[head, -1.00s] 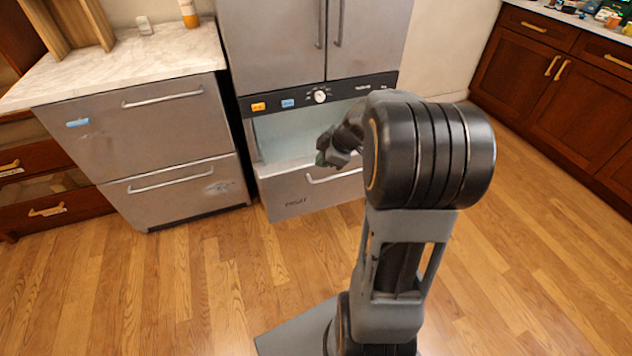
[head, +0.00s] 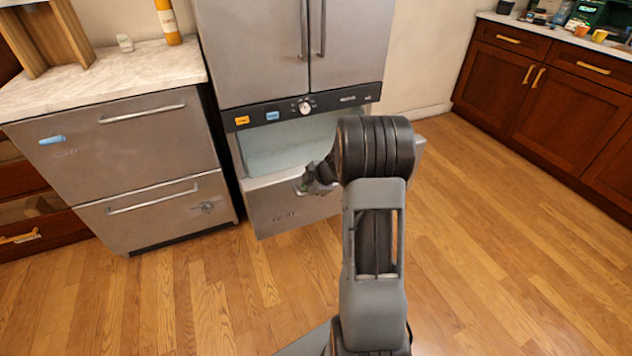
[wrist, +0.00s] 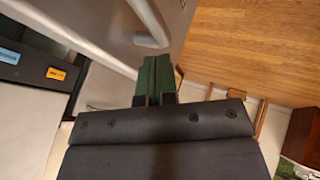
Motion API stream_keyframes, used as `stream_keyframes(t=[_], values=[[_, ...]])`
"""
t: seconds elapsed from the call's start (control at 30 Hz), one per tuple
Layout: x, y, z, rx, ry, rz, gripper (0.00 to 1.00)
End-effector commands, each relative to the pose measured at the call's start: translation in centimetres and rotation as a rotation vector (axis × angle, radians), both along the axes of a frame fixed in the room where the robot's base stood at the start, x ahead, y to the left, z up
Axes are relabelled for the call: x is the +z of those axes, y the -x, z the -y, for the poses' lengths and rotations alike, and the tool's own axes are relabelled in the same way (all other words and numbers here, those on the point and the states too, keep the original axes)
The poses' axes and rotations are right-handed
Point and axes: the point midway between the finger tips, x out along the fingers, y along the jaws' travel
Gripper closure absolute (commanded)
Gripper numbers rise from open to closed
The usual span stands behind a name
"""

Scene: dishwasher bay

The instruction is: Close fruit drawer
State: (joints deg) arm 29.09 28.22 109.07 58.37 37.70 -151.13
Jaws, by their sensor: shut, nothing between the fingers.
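The fruit drawer (head: 280,213) is the grey bottom drawer of the steel fridge and stands pulled out, with its pale inside showing behind the front's top edge. Its bar handle is partly hidden by my arm in the head view. My gripper (head: 312,184) is at the drawer front, near the handle. In the wrist view, the green fingers of my gripper (wrist: 155,75) are shut together with nothing between them, and the drawer's handle (wrist: 150,28) is just beyond their tips. I cannot tell whether they touch the drawer.
A dishwasher-like steel drawer unit (head: 120,165) with a marble counter (head: 110,75) stands left of the fridge. Dark red cabinets (head: 545,90) line the right side. The wooden floor (head: 490,230) is clear between them.

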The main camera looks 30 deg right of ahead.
Motion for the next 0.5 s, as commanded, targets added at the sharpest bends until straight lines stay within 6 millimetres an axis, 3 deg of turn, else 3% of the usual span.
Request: stream_keyframes(t=[0.2,0.5], values=[[0.1,-2.7,0.4,0.002,0.001,0.001,1.00],[0.1,-3.9,0.5,0.001,0.001,-0.001,1.00]])
